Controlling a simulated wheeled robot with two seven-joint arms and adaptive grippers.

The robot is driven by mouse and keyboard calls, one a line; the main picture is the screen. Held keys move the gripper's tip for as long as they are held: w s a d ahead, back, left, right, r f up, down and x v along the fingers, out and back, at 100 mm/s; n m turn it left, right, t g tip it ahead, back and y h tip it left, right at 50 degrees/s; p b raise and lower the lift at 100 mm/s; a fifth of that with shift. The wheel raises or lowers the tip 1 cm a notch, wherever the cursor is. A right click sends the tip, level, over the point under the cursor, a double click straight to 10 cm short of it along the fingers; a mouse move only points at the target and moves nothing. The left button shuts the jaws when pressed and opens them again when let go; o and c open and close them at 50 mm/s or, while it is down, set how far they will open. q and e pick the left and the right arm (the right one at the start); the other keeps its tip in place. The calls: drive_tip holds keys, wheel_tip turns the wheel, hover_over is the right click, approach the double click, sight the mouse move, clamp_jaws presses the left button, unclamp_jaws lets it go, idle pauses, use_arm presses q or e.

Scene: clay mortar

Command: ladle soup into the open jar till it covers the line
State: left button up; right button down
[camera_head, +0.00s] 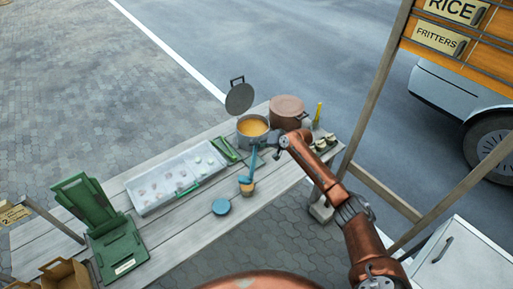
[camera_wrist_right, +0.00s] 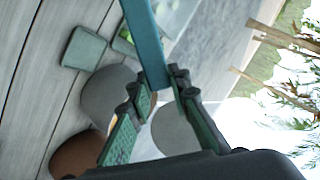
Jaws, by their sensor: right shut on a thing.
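My right gripper (camera_head: 268,144) is shut on the blue handle of the ladle (camera_head: 253,160); the handle also shows between its fingers in the right wrist view (camera_wrist_right: 148,45). The ladle hangs down, its bowl at the mouth of the open jar (camera_head: 247,189); whether they touch I cannot tell. The jar looks orange-brown inside, but its line and exact level are too small to make out. The soup pot (camera_head: 246,139) stands behind, holding orange soup (camera_head: 252,127), its grey lid (camera_head: 240,98) raised. A round blue lid (camera_head: 221,206) lies left of the jar. My left gripper is not in view.
A brown lidded pot (camera_head: 287,108) and small jars (camera_head: 326,140) stand right of the soup pot. A clear-lidded tray (camera_head: 175,180), a green tray (camera_head: 228,149) and a green stand (camera_head: 115,245) take up the left. The front planks near the blue lid are bare.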

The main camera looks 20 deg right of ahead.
drive_tip(key=shift+w+d+f+m+g+y+b, duration=0.35)
drive_tip(key=shift+w+f+g+b, duration=0.45)
drive_tip(key=shift+b, duration=1.6)
drive_tip(key=shift+w+d+f+m+g+y+b, duration=0.15)
drive_tip(key=shift+w+d+f+m+g+b, duration=0.65)
drive_tip(key=shift+b, duration=1.55)
drive_tip(key=shift+s+a+f+n+t, duration=0.2)
drive_tip(key=shift+a+n+t, duration=0.15)
drive_tip(key=shift+a+t, duration=0.05)
